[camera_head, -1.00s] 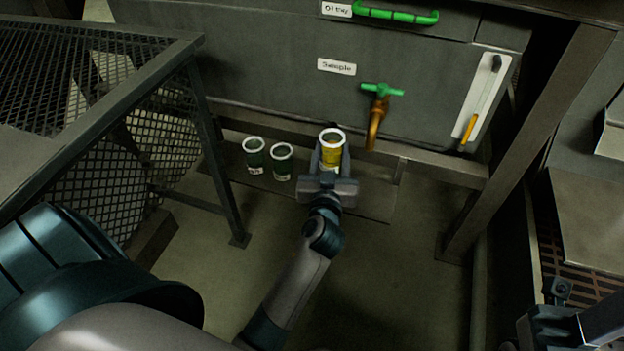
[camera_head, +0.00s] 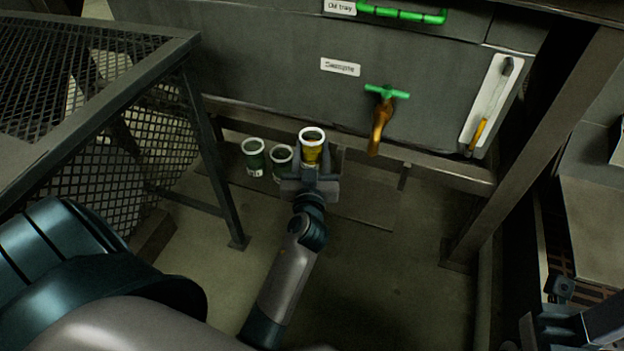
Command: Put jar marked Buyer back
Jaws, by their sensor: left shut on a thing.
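The gripper partly covers the lower part of the nearer green jar. My right gripper (camera_head: 560,315) is only partly seen at the bottom right corner, and its fingers cannot be made out.
The low shelf (camera_head: 365,208) has bare room right of the gripper. A brass tap with a green handle (camera_head: 380,118) hangs above it from the grey tank (camera_head: 270,60), under a "Sample" label (camera_head: 340,67). A mesh-sided stand (camera_head: 150,60) is on the left. A frame post (camera_head: 530,140) is on the right.

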